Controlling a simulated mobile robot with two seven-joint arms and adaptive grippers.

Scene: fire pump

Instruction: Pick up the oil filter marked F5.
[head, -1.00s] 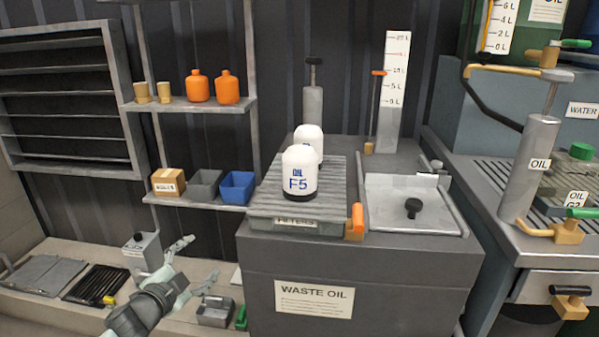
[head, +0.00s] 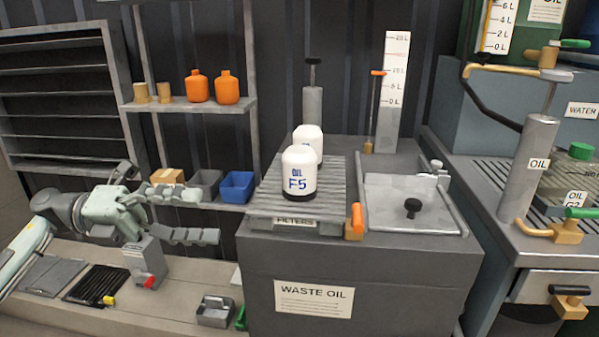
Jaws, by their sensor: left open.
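The oil filter marked F5 (head: 299,174) is a white canister with a dark base and blue lettering. It stands upright on the ribbed filters rack (head: 262,197) on top of the waste oil cabinet. A second white canister (head: 312,136) stands right behind it, partly hidden. My left gripper (head: 212,216) is at the left, well apart from the filter, with its fingers spread and pointing right. It is open and empty, in front of the lower shelf. My right gripper is not in view.
The waste oil cabinet (head: 255,270) has an orange-handled valve (head: 356,218) at the rack's front right corner. A cardboard box (head: 168,177) and a blue bin (head: 237,187) sit on the shelf behind my gripper. A grey box (head: 147,258) stands on the bench below it.

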